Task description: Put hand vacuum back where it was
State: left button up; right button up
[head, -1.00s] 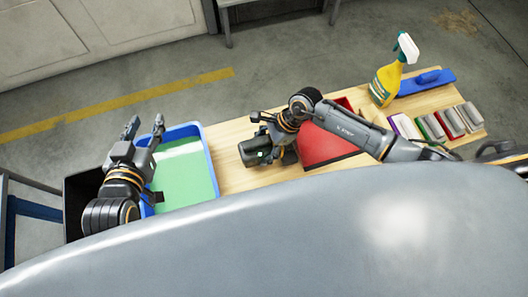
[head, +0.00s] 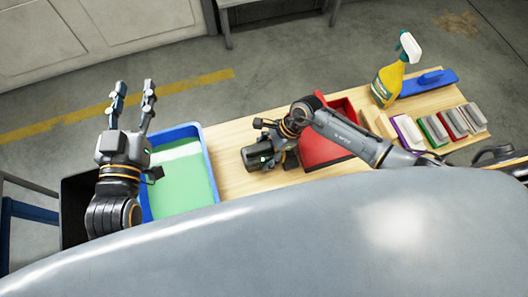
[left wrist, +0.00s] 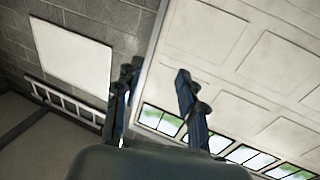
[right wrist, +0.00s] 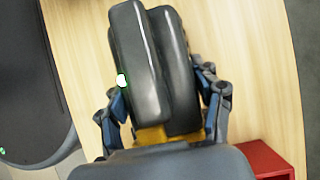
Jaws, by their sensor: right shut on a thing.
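The hand vacuum (head: 257,156) is a dark, rounded body with a yellow-orange part, over the wooden table between the blue tray and the red bin. My right gripper (head: 276,146) is shut on it from above. In the right wrist view the vacuum (right wrist: 150,70) sits between the two fingers (right wrist: 165,103). I cannot tell whether it touches the table. My left gripper (head: 132,90) is open and empty, raised over the left end of the table, fingers pointing away; its fingers (left wrist: 155,90) are apart in the left wrist view.
A blue tray (head: 211,170) with a green bottom lies left, next to a black bin (head: 75,205). A red bin (head: 325,148) is right of the vacuum. A yellow spray bottle (head: 388,82), a blue tool (head: 428,82) and several coloured blocks (head: 437,128) fill the right end.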

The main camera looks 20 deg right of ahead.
jog(key=o, duration=1.3)
pick_arm(q)
jog(key=shift+r, duration=0.3)
